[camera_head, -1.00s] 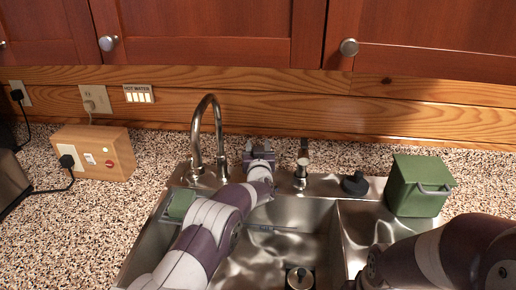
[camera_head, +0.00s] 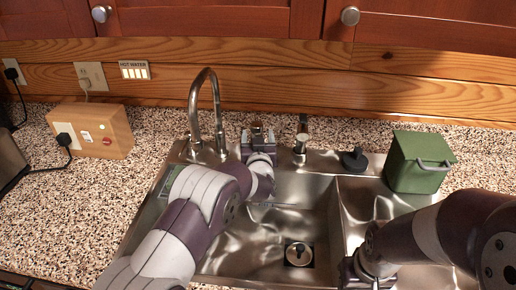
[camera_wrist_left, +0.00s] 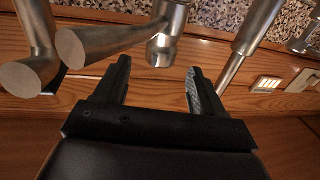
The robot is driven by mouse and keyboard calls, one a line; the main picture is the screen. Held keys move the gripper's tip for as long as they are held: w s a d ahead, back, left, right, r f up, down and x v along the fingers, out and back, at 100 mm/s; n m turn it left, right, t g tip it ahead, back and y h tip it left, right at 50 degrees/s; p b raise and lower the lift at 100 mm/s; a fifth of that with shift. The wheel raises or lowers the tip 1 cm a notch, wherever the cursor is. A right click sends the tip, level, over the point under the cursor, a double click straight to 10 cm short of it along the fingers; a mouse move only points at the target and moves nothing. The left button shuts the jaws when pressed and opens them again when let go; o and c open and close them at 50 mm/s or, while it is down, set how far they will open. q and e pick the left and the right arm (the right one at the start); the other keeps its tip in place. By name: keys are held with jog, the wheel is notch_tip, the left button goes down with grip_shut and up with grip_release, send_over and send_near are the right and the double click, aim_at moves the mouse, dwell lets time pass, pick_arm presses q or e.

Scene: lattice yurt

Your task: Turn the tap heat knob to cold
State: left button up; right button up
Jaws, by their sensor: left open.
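The curved metal tap (camera_head: 207,80) stands at the back left of the sink. My left gripper (camera_head: 257,132) is just right of its spout, over the sink's back rim. In the left wrist view my left gripper (camera_wrist_left: 157,82) is open, with its two black fingers apart. A short metal cylinder (camera_wrist_left: 163,48) shows between and beyond the fingertips; I cannot tell whether it is the heat knob or whether they touch it. Two thick metal bars (camera_wrist_left: 85,45) are close by on the left. My right gripper is mostly hidden at the bottom edge.
A hot water panel (camera_head: 134,70) with lit bars is on the wall. A metal dispenser (camera_head: 301,143), a black plug (camera_head: 354,160) and a green bin (camera_head: 418,163) stand right of the left gripper. A wooden socket box (camera_head: 92,130) is at left. The sink basin (camera_head: 285,225) is empty.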

pick_arm(q)
jog(key=s, duration=0.5)
jog(key=shift+d, duration=0.2)
